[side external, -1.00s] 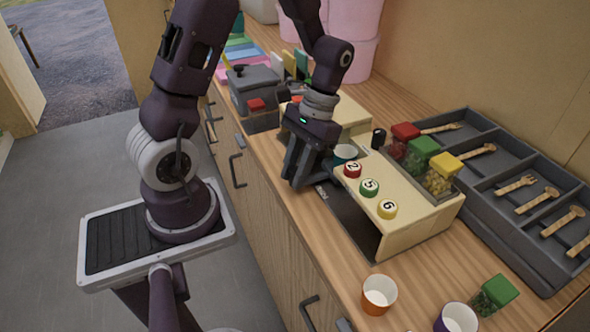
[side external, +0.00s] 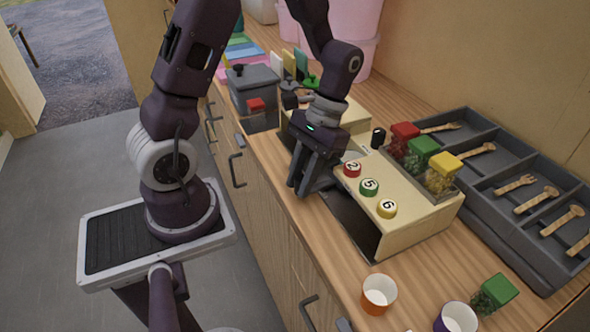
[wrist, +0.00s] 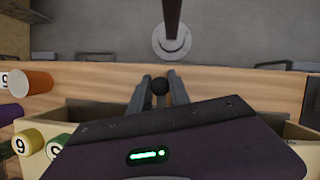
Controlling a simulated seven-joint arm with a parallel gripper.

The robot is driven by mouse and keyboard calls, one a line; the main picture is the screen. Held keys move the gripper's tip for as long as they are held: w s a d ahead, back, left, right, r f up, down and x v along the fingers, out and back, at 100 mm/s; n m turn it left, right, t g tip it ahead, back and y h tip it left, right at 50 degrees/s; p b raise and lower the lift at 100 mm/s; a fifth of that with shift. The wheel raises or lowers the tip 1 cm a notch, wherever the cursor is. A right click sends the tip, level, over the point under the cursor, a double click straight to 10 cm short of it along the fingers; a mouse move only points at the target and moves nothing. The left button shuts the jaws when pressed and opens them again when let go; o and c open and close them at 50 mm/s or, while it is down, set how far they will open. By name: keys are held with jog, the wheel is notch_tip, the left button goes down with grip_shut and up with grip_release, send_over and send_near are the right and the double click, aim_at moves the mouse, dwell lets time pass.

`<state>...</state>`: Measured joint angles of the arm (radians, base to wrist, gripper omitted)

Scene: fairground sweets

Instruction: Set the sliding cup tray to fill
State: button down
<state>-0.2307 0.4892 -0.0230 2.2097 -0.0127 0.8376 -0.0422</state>
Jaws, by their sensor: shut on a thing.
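The cream sweet dispenser (side external: 425,215) stands on the wooden counter with red, green and yellow numbered buttons on top. A dark flat surface (side external: 352,222) shows in its open front; I cannot tell how much of it is the sliding cup tray. My gripper (side external: 302,190) points down at the front of the dispenser. In the wrist view, my gripper (wrist: 160,88) is shut on a round black knob (wrist: 160,85), which appears to be the tray's handle. The rest of the tray is hidden behind my gripper body. No cup shows on the tray now.
An orange cup (side external: 379,294) and a purple cup (side external: 457,318) stand near the counter's front right. A green-lidded jar (side external: 494,293) is beside them. A grey compartment tray (side external: 520,235) with wooden utensils lies behind. A grey box (side external: 252,88) stands left.

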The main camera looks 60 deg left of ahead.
jog(key=d, duration=0.9)
jog(key=shift+d, duration=0.15)
jog(key=c, duration=1.4)
grip_release()
jog(key=shift+o, duration=1)
jog(key=d+v, duration=0.1)
jog(key=v, duration=0.6)
jog(key=s+a+r+m+t+y, duration=0.1)
jog(key=s+a+r+m+t, duration=0.2)
jog(key=s+r+t, duration=0.7)
jog(key=shift+s+a+r, duration=0.3)
jog(key=shift+a+r, duration=0.45)
jog(key=shift+a, duration=0.4)
